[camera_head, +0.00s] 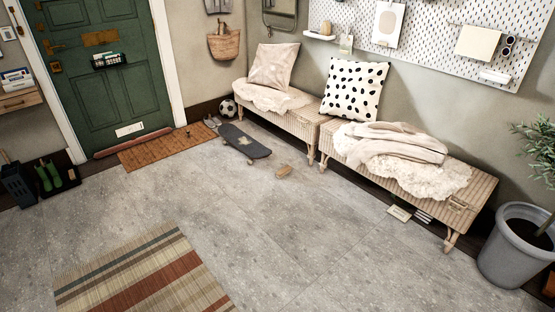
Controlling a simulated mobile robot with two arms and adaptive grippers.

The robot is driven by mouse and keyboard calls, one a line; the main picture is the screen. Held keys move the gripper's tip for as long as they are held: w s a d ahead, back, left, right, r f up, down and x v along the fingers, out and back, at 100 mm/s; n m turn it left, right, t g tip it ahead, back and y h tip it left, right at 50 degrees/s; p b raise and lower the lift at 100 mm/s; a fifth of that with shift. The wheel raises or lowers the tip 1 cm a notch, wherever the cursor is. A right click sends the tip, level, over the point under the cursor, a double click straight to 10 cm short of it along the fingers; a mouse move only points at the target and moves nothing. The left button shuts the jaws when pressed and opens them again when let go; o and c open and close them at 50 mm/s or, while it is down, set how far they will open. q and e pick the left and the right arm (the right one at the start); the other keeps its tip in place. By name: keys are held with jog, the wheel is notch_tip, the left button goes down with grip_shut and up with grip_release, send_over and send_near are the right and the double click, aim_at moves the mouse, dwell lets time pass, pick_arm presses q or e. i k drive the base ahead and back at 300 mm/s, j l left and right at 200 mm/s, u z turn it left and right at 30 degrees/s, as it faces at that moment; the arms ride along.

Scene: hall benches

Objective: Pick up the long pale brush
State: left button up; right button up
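A small pale tan object (284,171), possibly the brush, lies on the grey floor between the skateboard and the wicker benches. It is too small to make out bristles or a handle. Neither of my grippers is in view.
A skateboard (245,143) lies left of the tan object. Two wicker benches (482,186) line the wall, and a potted plant stands in a grey pot (514,244) at right. A striped rug (140,275) lies at front left. The middle floor is clear.

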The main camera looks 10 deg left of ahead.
aim_at(286, 171)
jog(key=i+j, duration=0.2)
jog(key=i, duration=0.45)
jog(key=i+j, duration=0.15)
jog(key=i, duration=0.45)
jog(key=i+j+u, duration=0.1)
jog(key=i, duration=0.55)
jog(key=j, duration=0.1)
